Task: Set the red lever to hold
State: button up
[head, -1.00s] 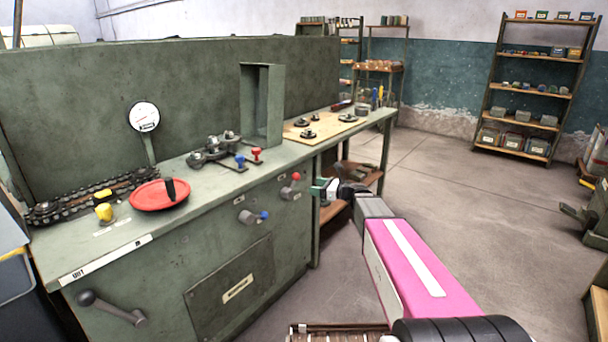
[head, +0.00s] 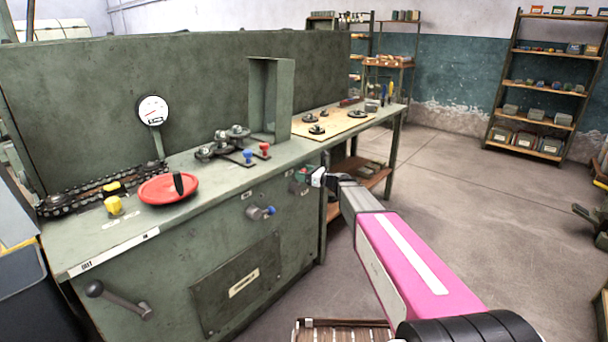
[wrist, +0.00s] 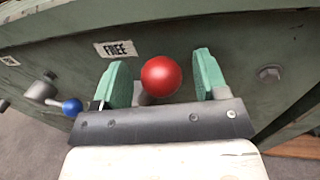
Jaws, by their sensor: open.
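The red lever's ball knob (wrist: 160,76) shows in the wrist view between the two green finger pads of my gripper (wrist: 162,80). Gaps show on both sides of the knob, and the jaws are open. A label reading FREE (wrist: 116,49) is on the panel up and left of the knob. In the head view my gripper (head: 306,175) is at the front face of the green bench, over the lever's place, and hides the knob.
A blue-knobbed lever (wrist: 60,100) is to the left on the same panel; it also shows in the head view (head: 262,212). Small red (head: 265,150) and blue (head: 248,156) knobs stand on the bench top. A crank handle (head: 115,300) sticks out lower left.

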aim_at(302, 186)
grip_shut()
jog(key=shift+w+f, duration=0.2)
dwell(0.8)
jog(key=shift+w+d+f+m+t, duration=0.45)
jog(key=shift+f+m, duration=1.05)
jog(key=shift+m, duration=1.25)
jog(key=shift+w+d+f+m+t, duration=0.15)
jog(key=shift+f+m+t, duration=0.45)
jog(key=shift+f+m, duration=1.55)
jog(key=shift+w+d+f+m+t, duration=0.3)
jog(key=shift+f+m+t, duration=0.45)
jog(key=shift+m, duration=2.55)
jog(key=shift+f, duration=0.2)
